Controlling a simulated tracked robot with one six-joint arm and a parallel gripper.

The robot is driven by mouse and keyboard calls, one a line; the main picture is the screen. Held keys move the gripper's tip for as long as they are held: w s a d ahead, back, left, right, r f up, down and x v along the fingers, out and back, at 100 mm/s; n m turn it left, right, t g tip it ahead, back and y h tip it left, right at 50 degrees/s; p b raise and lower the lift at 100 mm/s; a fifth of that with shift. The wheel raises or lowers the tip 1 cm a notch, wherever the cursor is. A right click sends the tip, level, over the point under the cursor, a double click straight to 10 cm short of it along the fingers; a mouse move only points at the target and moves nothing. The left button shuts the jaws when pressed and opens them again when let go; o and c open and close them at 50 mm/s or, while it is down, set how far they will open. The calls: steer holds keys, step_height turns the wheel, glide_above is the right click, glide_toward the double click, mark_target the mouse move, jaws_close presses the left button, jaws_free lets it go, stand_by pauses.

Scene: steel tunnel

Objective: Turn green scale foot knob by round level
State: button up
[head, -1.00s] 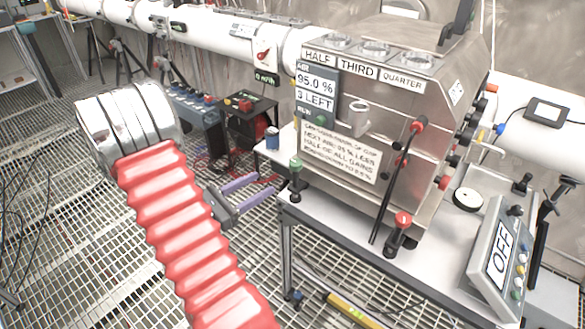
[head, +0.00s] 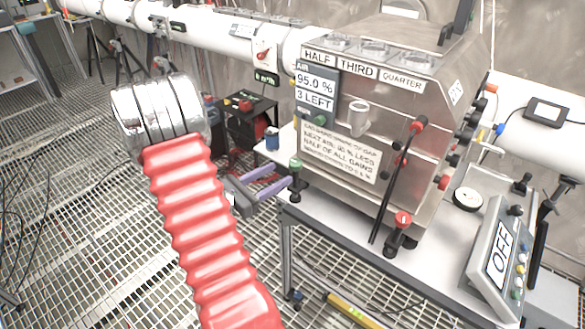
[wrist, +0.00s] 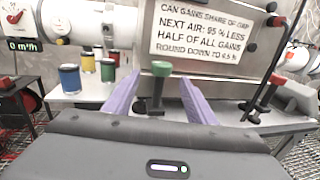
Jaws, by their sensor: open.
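The green foot knob (head: 295,164) stands upright on a dark stem at the left front corner of the scale's table. In the wrist view the green knob (wrist: 161,68) appears between my two purple fingers. My gripper (head: 282,179) is open, with its fingertips close to the left of the knob; I cannot tell whether they touch it. My gripper (wrist: 160,78) holds nothing. A round white disc (head: 467,199), perhaps the round level, lies on the table at the right of the steel machine. Its markings are too small to read.
The steel machine (head: 375,110) stands on the table (head: 340,212) just behind the knob. A red knob (head: 403,218) and lever stand at its front. A blue can (head: 272,138) is behind the knob. Open grating lies to the left.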

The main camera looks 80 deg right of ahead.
mark_target(290, 168)
steer(key=x, duration=0.7)
steer(key=shift+s+d, duration=0.15)
steer(key=shift+d, duration=0.1)
steer(key=shift+c, duration=0.4)
